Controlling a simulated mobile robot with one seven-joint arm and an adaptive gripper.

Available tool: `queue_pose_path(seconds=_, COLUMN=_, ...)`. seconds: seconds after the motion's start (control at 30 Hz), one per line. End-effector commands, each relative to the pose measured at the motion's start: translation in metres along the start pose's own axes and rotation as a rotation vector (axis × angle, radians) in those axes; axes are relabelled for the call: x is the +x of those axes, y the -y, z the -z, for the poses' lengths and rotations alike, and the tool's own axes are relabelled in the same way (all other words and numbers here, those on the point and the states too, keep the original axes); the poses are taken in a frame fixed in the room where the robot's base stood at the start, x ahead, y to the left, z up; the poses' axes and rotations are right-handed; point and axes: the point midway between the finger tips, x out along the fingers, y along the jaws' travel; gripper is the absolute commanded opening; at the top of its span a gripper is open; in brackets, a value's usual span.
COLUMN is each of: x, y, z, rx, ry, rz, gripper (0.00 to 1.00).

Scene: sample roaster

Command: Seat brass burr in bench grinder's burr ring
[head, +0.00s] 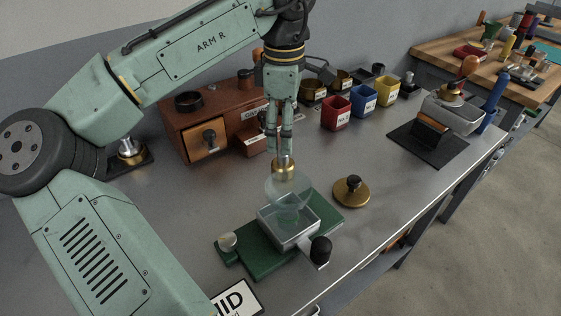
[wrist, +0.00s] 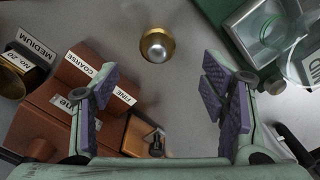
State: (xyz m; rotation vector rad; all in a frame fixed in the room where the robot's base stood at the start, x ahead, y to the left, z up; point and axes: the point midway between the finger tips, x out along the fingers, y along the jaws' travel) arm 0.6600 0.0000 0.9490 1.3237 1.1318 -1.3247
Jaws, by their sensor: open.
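The brass burr (head: 285,167), a short brass piece with a pale, shiny rounded top, stands on the bench behind the grinder. In the wrist view the burr (wrist: 157,47) lies beyond the gap between my fingers, apart from them. My gripper (head: 279,148) is open and empty, pointing down close to the burr in the head view; its pads (wrist: 160,88) are wide apart in the wrist view. The bench grinder (head: 288,230) has a metal housing on a green base and a clear glass hopper (head: 288,188). The burr ring is not clearly visible; a round opening shows in the housing (wrist: 268,28).
A brown wooden drawer box (head: 205,118) stands behind and left of my gripper. A brass disc with a black knob (head: 351,191) lies right of the grinder. Red, blue and yellow bins (head: 363,98) stand at the back. Bare bench lies in front of the bins.

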Motion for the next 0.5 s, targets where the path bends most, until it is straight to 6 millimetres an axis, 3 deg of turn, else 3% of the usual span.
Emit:
queue_pose_path(seconds=0.33, x=0.033, y=-0.001, z=0.001, rx=0.000, ry=-0.001, rz=0.001, gripper=0.66)
queue_pose_path(seconds=0.5, x=0.060, y=-0.003, z=0.001, rx=0.000, ry=-0.001, rz=0.002, gripper=0.66)
